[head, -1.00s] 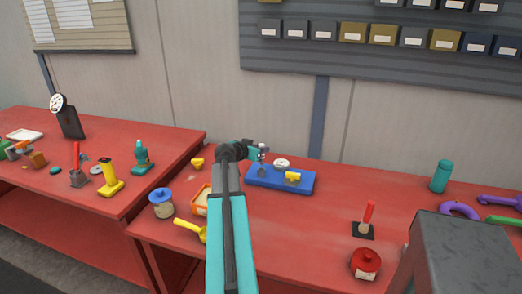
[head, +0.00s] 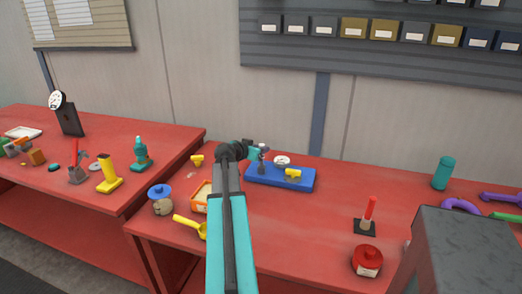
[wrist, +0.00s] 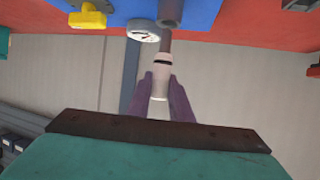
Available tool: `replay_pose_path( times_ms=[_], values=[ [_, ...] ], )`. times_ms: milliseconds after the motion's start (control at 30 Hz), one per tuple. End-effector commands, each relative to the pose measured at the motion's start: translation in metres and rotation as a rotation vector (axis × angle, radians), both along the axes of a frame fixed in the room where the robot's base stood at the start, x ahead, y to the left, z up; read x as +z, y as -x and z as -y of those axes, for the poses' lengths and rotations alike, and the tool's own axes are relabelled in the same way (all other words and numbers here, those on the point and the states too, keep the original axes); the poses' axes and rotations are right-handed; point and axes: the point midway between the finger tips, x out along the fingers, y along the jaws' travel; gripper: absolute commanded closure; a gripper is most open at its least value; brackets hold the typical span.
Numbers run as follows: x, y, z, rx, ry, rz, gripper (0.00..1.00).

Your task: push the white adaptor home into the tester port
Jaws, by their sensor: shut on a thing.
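The blue tester base (head: 280,182) sits on the red bench and also shows at the top of the wrist view (wrist: 203,12). It carries a white gauge (wrist: 143,32), a yellow part (wrist: 88,18) and the grey tubular port (wrist: 170,12). My gripper (wrist: 161,82) has its purple fingers shut on the white adaptor (wrist: 160,68), which has a dark ring. The adaptor is roughly in line with the port, and a thin brownish stem shows between them. I cannot tell how deep the stem sits. In the head view my gripper (head: 262,149) is over the tester's left end; the adaptor is hard to make out there.
A yellow scoop (head: 190,227), an orange-rimmed tray (head: 200,197) and a blue-lidded jar (head: 161,199) are left of the tester. A red-handled tool (head: 369,211), a red pot (head: 367,262) and a teal bottle (head: 443,173) stand to the right. Bench between is clear.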

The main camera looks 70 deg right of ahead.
Motion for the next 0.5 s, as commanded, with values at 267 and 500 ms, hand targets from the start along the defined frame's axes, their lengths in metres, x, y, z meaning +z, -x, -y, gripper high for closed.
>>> replay_pose_path(
  times_ms=[267,500],
  values=[
    [-0.0056,0.0,0.0,0.0,0.0,0.0,1.0],
    [-0.0096,0.0,0.0,0.0,0.0,0.0,1.0]
  ],
)
